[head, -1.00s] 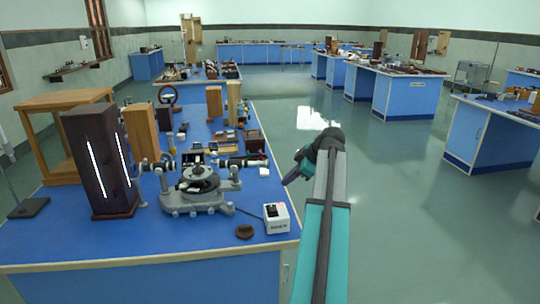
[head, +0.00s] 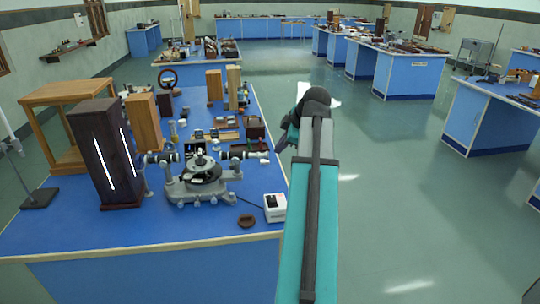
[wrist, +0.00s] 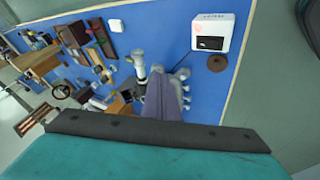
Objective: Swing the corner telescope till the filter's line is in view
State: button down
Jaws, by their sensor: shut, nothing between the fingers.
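The grey spectrometer (head: 200,184) stands on the front part of the blue bench. Its telescope (head: 244,155) points right, with a dark end; the opposite tube points left at the tall dark lamp housing (head: 107,150), which has bright slits. My gripper (head: 284,143) is to the right of the telescope, apart from it, just past the bench's right edge. In the wrist view my shut, empty fingers (wrist: 163,74) cover the middle of the spectrometer, and a pale tube end (wrist: 139,66) shows beside them. I cannot tell which piece is the filter, and no line view shows.
A white box (head: 275,207) with a dark window and a round brown disc (head: 246,220) lie near the front right corner. Wooden blocks (head: 143,122) and small parts stand behind. A wooden frame (head: 62,95) is at left. Open floor lies right of the bench.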

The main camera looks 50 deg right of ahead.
aim_at(267, 157)
jog(key=w+d+f+p, duration=0.3)
jog(key=w+d+f, duration=0.1)
jog(key=w+f, duration=0.4)
jog(key=shift+f+p, duration=0.3)
jog(key=shift+f, duration=0.15)
dwell(0.7)
jog(key=shift+w, duration=0.1)
jog(key=shift+w+d+f+b, duration=0.1)
jog(key=shift+w+d+b, duration=0.4)
jog(key=shift+b, duration=0.2)
jog(key=shift+s+a, duration=0.1)
jog(key=shift+s, duration=0.05)
